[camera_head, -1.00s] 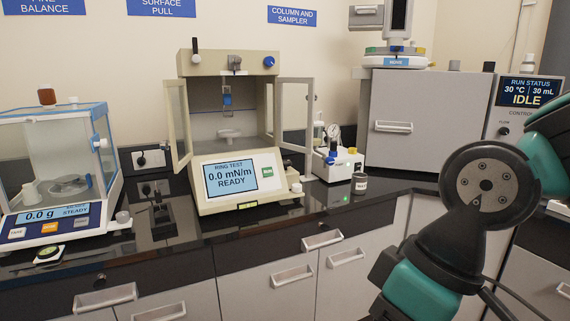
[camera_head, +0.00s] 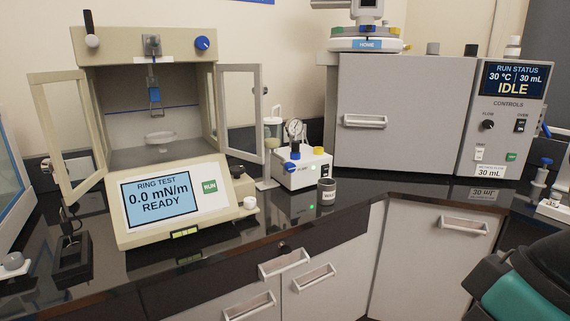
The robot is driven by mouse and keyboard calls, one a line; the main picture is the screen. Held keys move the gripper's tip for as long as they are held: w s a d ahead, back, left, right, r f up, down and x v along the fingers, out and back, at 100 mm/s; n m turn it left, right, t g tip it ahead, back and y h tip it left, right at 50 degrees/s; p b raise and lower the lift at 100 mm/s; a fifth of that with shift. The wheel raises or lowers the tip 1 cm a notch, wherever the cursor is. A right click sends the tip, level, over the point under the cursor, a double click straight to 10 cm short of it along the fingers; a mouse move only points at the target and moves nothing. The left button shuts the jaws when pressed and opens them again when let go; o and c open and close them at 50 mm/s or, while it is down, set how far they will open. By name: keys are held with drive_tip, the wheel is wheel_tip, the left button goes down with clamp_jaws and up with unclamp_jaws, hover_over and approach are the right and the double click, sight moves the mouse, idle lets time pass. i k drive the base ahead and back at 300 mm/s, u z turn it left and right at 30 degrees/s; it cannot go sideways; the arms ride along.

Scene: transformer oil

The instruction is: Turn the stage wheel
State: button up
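The ring test instrument (camera_head: 175,205) stands on the black counter at the left, its screen reading 0.0 mN/m READY. Both its glass doors stand open. Inside, a white dish (camera_head: 160,138) rests on the stage below a blue hanging holder (camera_head: 154,95). No label shows which one is the stage wheel. My gripper is out of view; only a dark and teal part of my arm shows at the bottom right.
A small pump unit with a gauge (camera_head: 302,168) and a dark labelled jar (camera_head: 327,191) stand right of the instrument. A grey oven cabinet (camera_head: 395,110) fills the back right. The open right door (camera_head: 241,112) juts forward above the white knob. Drawer handles line the counter front.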

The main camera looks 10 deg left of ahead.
sight(236, 170)
drive_tip(key=z, duration=0.3)
drive_tip(key=i, duration=0.8)
drive_tip(key=u, duration=0.45)
drive_tip(key=i, duration=0.6)
drive_tip(key=u, duration=0.7)
